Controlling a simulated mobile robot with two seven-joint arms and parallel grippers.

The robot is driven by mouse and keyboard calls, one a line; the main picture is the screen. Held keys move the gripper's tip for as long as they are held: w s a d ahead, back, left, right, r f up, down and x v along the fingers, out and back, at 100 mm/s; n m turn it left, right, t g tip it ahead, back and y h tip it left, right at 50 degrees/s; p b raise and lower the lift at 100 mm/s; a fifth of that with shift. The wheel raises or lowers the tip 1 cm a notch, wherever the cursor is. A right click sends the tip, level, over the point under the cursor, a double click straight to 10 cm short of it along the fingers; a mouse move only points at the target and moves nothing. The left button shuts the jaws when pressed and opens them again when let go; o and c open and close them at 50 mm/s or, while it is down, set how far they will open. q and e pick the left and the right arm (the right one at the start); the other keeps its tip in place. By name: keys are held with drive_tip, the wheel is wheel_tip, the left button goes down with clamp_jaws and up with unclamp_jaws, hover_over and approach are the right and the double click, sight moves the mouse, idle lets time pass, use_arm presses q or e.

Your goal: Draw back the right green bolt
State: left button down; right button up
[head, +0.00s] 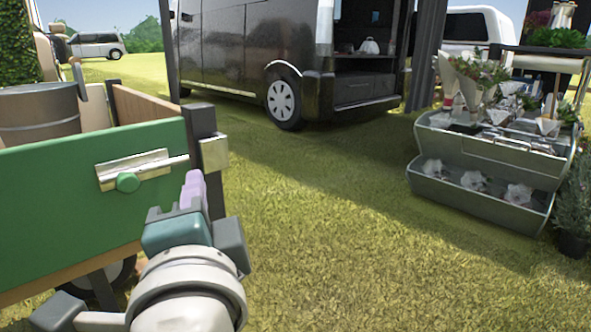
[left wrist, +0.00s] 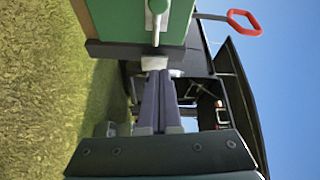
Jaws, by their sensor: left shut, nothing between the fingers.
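The green board (head: 60,195) of a cart stands at the left in the head view. Its bolt (head: 135,168) has a pale metal body, a round green knob (head: 128,182) and a rod reaching right toward a metal keeper (head: 214,153) on the dark corner post. I cannot tell whether the rod tip sits inside the keeper. My left gripper (head: 192,182), with lilac fingers, is shut and empty, just in front of and below the rod's end. In the left wrist view the fingertips (left wrist: 156,76) point at the keeper (left wrist: 154,62), with the bolt (left wrist: 157,18) beyond. My right gripper is out of view.
A metal drum (head: 40,112) sits in the cart. A dark van (head: 250,50) is parked behind on the grass. A tiered metal flower stand (head: 480,185) is at the right. The grass (head: 330,230) between is clear. A red handle (left wrist: 245,22) shows in the left wrist view.

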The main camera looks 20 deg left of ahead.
use_arm(q)
drive_tip(key=s+d+p, duration=0.1)
drive_tip(key=s+d, duration=0.1)
drive_tip(key=s, duration=0.4)
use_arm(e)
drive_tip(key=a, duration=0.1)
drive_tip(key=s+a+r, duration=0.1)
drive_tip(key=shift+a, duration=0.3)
use_arm(q)
drive_tip(key=shift+w+f, duration=0.1)
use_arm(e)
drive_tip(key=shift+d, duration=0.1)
